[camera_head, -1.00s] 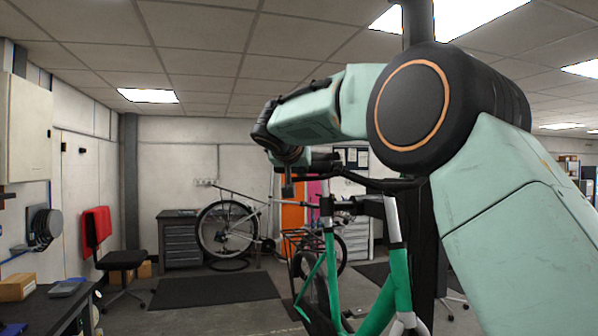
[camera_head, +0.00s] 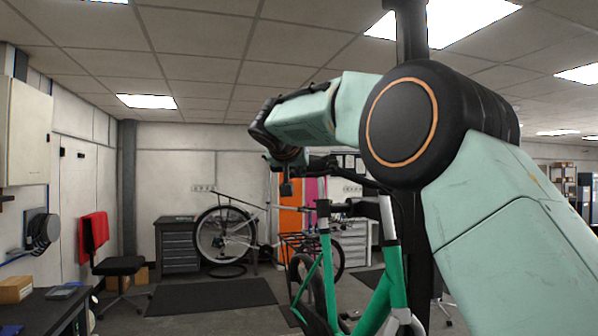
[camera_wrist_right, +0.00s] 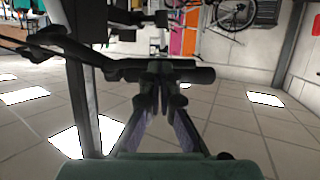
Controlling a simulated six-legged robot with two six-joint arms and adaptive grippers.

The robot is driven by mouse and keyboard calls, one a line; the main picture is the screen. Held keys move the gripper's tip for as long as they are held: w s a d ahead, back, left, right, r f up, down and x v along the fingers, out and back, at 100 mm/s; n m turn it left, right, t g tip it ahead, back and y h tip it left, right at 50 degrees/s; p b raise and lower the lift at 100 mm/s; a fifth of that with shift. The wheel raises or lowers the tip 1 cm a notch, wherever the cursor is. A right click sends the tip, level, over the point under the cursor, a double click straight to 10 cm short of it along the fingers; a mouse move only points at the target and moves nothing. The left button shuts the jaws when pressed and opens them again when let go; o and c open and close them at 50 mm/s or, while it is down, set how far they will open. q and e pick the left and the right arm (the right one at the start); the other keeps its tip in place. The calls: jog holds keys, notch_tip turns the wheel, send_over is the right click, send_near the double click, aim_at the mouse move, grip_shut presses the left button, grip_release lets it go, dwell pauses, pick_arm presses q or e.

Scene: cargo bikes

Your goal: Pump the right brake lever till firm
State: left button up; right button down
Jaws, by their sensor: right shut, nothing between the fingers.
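A green cargo bike (camera_head: 393,275) stands in front of me, partly hidden behind my right arm. Its dark handlebar (camera_wrist_right: 70,46) crosses the right wrist view, which shows the room upside down. My right gripper (camera_wrist_right: 157,82) is shut and empty, its fingertips at a dark horizontal bar (camera_wrist_right: 198,75), apparently a handlebar grip or lever. I cannot tell whether they touch it. In the head view the right gripper (camera_head: 286,187) points down at the handlebar's left end. The brake lever cannot be told apart from the dark parts there. My left gripper is not in view.
A grey bike (camera_head: 225,235) stands at the back wall beside a drawer cabinet (camera_head: 176,246). A red and black chair (camera_head: 118,266) and a dark workbench (camera_head: 60,310) are at the left. Floor with a black mat (camera_head: 212,296) lies open between.

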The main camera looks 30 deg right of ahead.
jog(key=shift+w+d+r+p, duration=0.4)
jog(key=shift+w+p, duration=0.2)
jog(key=shift+p, duration=0.25)
